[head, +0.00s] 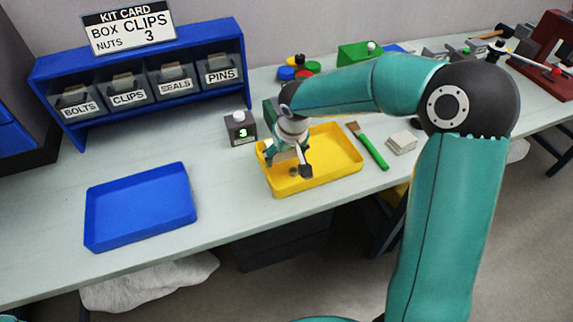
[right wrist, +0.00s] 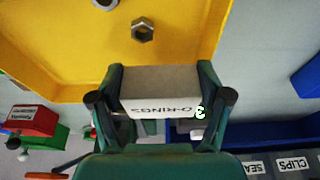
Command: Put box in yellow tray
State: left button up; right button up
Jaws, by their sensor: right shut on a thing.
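The yellow tray (head: 345,178) lies in the middle of the bench. My right gripper (head: 288,160) is over its left part, pointing down. In the right wrist view my right gripper (right wrist: 162,97) is shut on a pale box (right wrist: 160,80) marked O-RINGS, one finger at each end. The yellow tray (right wrist: 40,60) shows behind the box there, with a metal nut (right wrist: 143,30) and part of another metal piece (right wrist: 105,3) on it. I cannot tell whether the box touches the tray floor. My left gripper is out of view.
A blue tray (head: 140,208) lies empty at left. A blue rack (head: 140,52) of labelled bins stands behind, under a kit card (head: 128,28). A small counter (head: 241,128) showing 3 stands beside the yellow tray. A green-handled brush (head: 372,150) and pale block (head: 402,143) lie to its right.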

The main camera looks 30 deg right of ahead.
aim_at(285, 170)
notch_tip(285, 170, down, 4)
jog(key=shift+f, duration=0.2)
jog(key=o, duration=1.1)
jog(key=shift+r, duration=0.1)
jog(key=v, duration=1.2)
jog(key=shift+b, duration=0.4)
jog(key=shift+s, duration=0.1)
